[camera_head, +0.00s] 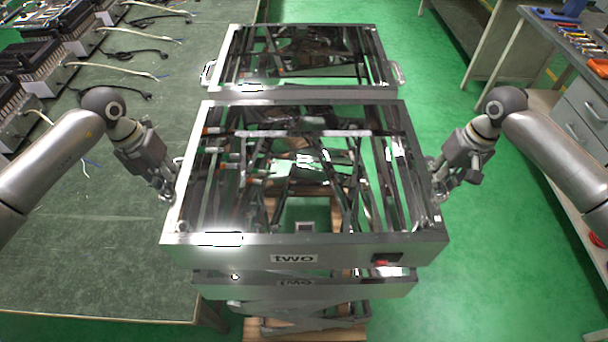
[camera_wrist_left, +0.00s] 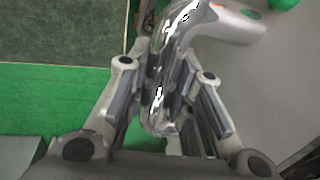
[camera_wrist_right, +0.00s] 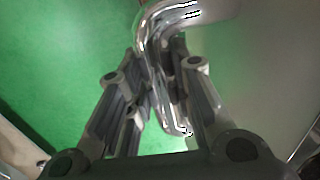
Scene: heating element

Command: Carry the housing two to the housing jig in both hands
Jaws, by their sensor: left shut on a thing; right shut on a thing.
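The housing two (camera_head: 300,242) is an open silver metal frame with "two" on its front plate and a red switch at the front right. My left gripper (camera_head: 172,190) is shut on its left handle, a shiny bent bar that shows between the fingers in the left wrist view (camera_wrist_left: 160,85). My right gripper (camera_head: 436,190) is shut on the right handle, which shows between the fingers in the right wrist view (camera_wrist_right: 160,50). I cannot identify the housing jig.
Another similar metal frame (camera_head: 310,85) with side handles stands right behind the housing. A long dark green table (camera_head: 90,250) on the left bears several black finned units and cables. A workbench (camera_head: 560,45) with drawers and tools stands on the right. Green floor is free on the right.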

